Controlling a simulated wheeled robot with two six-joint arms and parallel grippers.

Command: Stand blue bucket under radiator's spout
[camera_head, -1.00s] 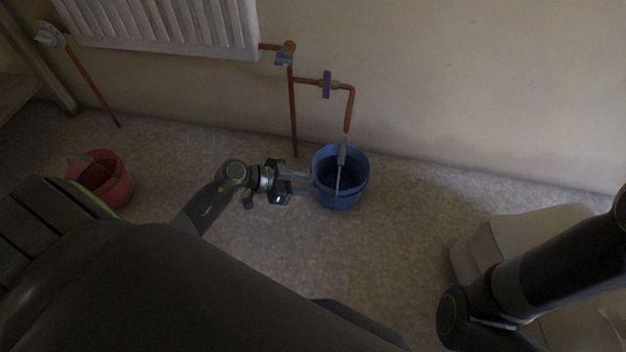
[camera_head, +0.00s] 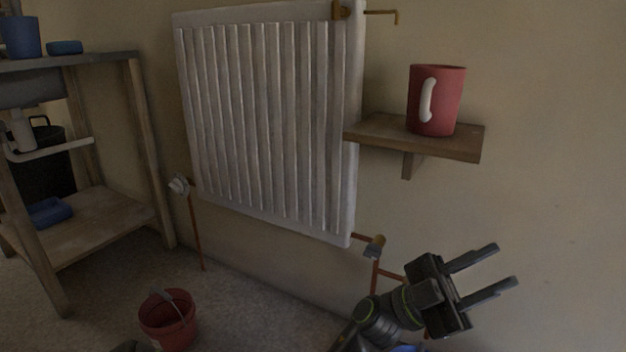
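The blue bucket (camera_head: 405,348) shows only as a blue sliver at the bottom edge, below my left gripper; the rest is out of frame. The white radiator (camera_head: 265,125) hangs on the wall. A thin brass spout (camera_head: 383,13) sticks out to the right at its top right corner and bends down at its end. Copper pipe (camera_head: 375,278) runs below its lower right corner, partly hidden by my gripper. My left gripper (camera_head: 507,264) is raised in front of the wall, its two fingers apart with nothing between them. My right gripper is out of view.
A red mug (camera_head: 436,100) stands on a small wooden wall shelf (camera_head: 385,141), below and right of the brass spout. A red bucket (camera_head: 169,320) stands on the floor at lower left. A wooden rack (camera_head: 150,150) fills the left side. The right wall is bare.

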